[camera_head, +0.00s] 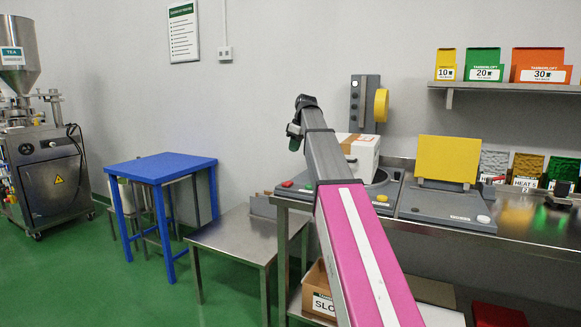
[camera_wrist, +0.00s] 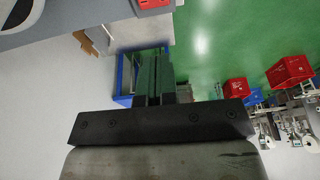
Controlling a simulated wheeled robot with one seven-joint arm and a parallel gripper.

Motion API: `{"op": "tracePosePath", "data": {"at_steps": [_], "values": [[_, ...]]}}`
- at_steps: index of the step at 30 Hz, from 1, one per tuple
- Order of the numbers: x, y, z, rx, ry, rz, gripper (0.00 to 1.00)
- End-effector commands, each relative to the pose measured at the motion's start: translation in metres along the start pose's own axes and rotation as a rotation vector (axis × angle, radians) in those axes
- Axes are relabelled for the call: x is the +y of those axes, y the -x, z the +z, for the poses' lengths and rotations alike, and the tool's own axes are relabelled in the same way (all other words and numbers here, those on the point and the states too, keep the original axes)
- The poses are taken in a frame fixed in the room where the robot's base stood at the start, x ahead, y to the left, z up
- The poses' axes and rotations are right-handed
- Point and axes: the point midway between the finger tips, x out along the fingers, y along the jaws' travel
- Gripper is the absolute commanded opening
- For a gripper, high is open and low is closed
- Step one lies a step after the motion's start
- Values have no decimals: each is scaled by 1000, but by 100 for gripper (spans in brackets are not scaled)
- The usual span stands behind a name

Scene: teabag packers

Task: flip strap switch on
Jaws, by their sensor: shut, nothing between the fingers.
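My gripper (camera_head: 294,137) is raised at the far end of my arm, left of the grey post, over the bench's left part. In the wrist view the two dark fingers (camera_wrist: 160,78) are together and empty. A grey machine (camera_head: 290,192) on the steel bench has a post (camera_head: 355,105) with a yellow reel (camera_head: 381,105) and a white round mark. A red button (camera_head: 287,184) and a yellow button (camera_head: 382,198) sit on its base. No part is clearly labelled as the strap switch; my arm hides some of the machine.
A white box (camera_head: 362,155) stands on the machine. A yellow panel (camera_head: 447,160) stands on a grey unit to the right. A low steel table (camera_head: 235,238) and a blue table (camera_head: 160,165) are at left. A shelf (camera_head: 500,87) holds cartons. Green floor is open at left.

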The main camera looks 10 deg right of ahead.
Motion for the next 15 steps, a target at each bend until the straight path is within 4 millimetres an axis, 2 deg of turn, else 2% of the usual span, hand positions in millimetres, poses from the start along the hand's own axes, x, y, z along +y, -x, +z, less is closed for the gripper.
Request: {"op": "tracePosePath", "data": {"at_steps": [5,15], "values": [[-1,-25,1,-1,0,-1,0],[-1,-89,1,-1,-1,-2,0]]}}
